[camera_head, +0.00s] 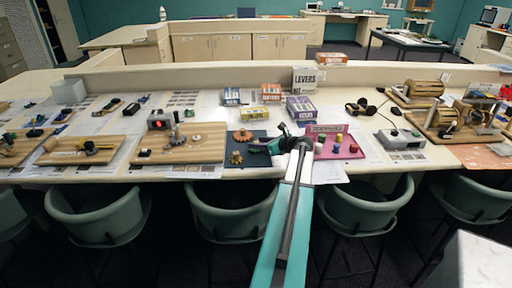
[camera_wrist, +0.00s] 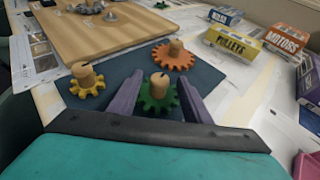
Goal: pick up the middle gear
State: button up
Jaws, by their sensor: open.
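Three toothed gears with wooden pegs stand on a dark blue mat (camera_wrist: 215,82). In the wrist view the green middle gear (camera_wrist: 158,100) sits between a yellow gear (camera_wrist: 86,88) at left and an orange gear (camera_wrist: 174,60) behind. My gripper (camera_wrist: 159,80) is open, with one purple finger on each side of the green gear and its peg. The fingers hide parts of its sides; I cannot tell if they touch it. In the head view my gripper (camera_head: 262,148) is over the mat, and the orange gear (camera_head: 242,135) and yellow gear (camera_head: 236,158) show left of it.
A wooden board (camera_head: 180,144) with metal parts lies left of the mat. Small boxes, among them a yellow one (camera_wrist: 232,45) and an orange one (camera_wrist: 286,42), stand behind and right. A pink board (camera_head: 335,147) with small pieces lies right of my arm. Green chairs line the front edge.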

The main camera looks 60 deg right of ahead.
aim_at(257, 141)
jog(key=shift+w, duration=0.1)
jog(key=shift+w+d+p, duration=0.1)
jog(key=shift+w+p, duration=0.3)
jog(key=shift+w, duration=0.15)
jog(key=p+x, duration=0.1)
jog(key=x, duration=0.2)
jog(key=shift+w+f, duration=0.25)
jog(key=shift+w, duration=0.2)
grip_shut()
